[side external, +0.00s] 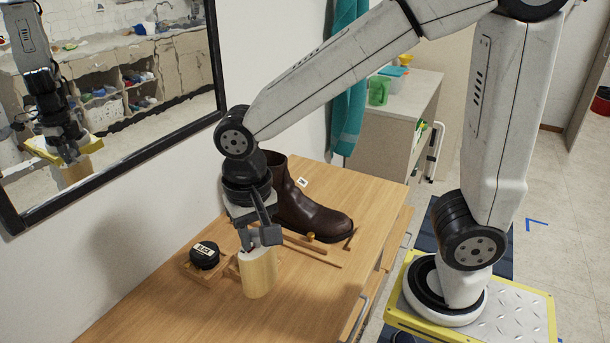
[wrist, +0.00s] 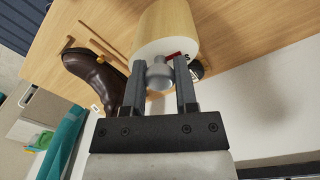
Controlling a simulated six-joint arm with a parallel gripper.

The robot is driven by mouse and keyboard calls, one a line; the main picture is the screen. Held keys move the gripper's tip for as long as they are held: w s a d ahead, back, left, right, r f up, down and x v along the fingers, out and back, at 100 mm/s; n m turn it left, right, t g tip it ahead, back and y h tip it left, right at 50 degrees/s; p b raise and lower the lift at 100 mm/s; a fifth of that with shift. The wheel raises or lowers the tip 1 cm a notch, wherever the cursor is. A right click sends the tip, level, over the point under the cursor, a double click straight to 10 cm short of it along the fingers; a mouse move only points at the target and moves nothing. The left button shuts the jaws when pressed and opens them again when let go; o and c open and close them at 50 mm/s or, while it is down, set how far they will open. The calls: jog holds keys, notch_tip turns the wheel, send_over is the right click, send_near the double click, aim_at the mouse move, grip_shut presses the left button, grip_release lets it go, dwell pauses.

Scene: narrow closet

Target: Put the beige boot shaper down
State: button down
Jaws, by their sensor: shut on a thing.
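The beige boot shaper (side external: 258,275) is a pale wooden block with rounded sides, upright at the front of the wooden table (side external: 190,318). My gripper (side external: 257,238) is above it, pointing down, shut on the grey knob at its top. In the wrist view the two fingers of my gripper (wrist: 160,67) sit on either side of that knob, and the boot shaper (wrist: 163,25) extends beyond them. I cannot tell whether its lower end touches the table.
A dark brown boot (side external: 312,213) stands behind my gripper. A black tin (side external: 204,256) on a wooden piece lies left of the shaper. Thin wooden sticks and a small brass knob (side external: 310,237) lie to the right. A black-framed mirror (side external: 120,90) hangs left. The table front is clear.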

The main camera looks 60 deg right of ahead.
jog(key=shift+n, duration=0.8)
jog(key=s, duration=0.1)
jog(key=s+a+f, duration=0.1)
jog(key=s, duration=0.1)
jog(key=s+f, duration=0.1)
jog(key=shift+s+a+f, duration=0.1)
jog(key=shift+s+a, duration=0.15)
jog(key=shift+s, duration=0.05)
jog(key=shift+f, duration=2.25)
jog(key=shift+f, duration=1.9)
jog(key=shift+c, duration=1.9)
grip_release()
